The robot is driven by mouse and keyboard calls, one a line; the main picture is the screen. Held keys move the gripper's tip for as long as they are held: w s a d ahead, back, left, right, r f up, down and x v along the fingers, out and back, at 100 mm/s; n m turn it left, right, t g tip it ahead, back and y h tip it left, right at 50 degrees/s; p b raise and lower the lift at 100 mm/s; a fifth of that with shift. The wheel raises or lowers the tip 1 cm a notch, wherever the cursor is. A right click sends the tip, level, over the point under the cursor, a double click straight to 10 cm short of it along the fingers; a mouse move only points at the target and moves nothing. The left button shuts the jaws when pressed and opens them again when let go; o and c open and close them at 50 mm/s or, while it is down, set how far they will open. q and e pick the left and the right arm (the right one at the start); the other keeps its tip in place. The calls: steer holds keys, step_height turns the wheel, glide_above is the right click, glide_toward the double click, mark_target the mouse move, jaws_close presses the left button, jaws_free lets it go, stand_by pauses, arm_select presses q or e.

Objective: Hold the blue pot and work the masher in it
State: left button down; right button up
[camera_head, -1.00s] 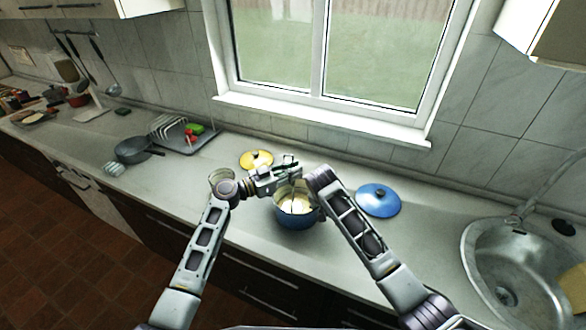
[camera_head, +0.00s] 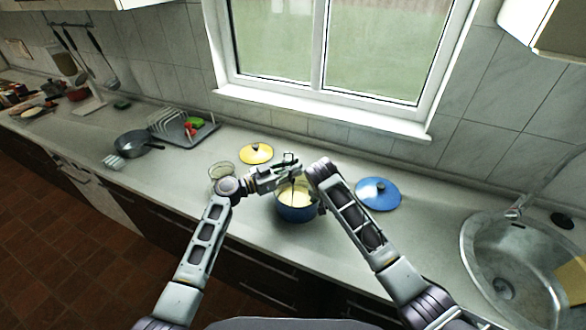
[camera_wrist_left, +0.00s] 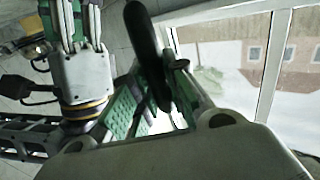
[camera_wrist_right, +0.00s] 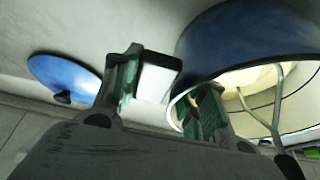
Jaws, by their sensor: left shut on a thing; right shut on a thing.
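The blue pot (camera_head: 297,213) stands on the counter with pale yellow contents. It fills the upper right of the right wrist view (camera_wrist_right: 250,40). My left gripper (camera_head: 288,170) is above the pot, shut on the black masher handle (camera_wrist_left: 146,45). The masher's wire legs (camera_wrist_right: 279,98) reach down inside the pot in the right wrist view; its lower end is not clear. My right gripper (camera_wrist_right: 168,95) is at the pot's right side, shut on the pot; the exact contact is hard to see. In the head view my right arm hides most of that grip.
A blue lid (camera_head: 378,194) lies right of the pot and a yellow lid (camera_head: 256,153) behind it to the left. A glass bowl (camera_head: 219,170) is close behind my left wrist. A grey pan (camera_head: 133,142), a dish rack (camera_head: 183,128) and the sink (camera_head: 510,262) are farther off.

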mark_target(292, 158)
arm_select(q)
steer(key=shift+f, duration=0.5)
stand_by(0.5)
steer(key=shift+r, duration=0.15)
steer(key=shift+r, duration=2.65)
steer(key=shift+d, duration=0.15)
steer(key=shift+s+d, duration=0.25)
steer(key=shift+d, duration=0.2)
steer(key=shift+s+d, duration=0.2)
steer(key=shift+d, duration=0.25)
steer(key=shift+f, duration=0.3)
steer(key=shift+f, duration=1.95)
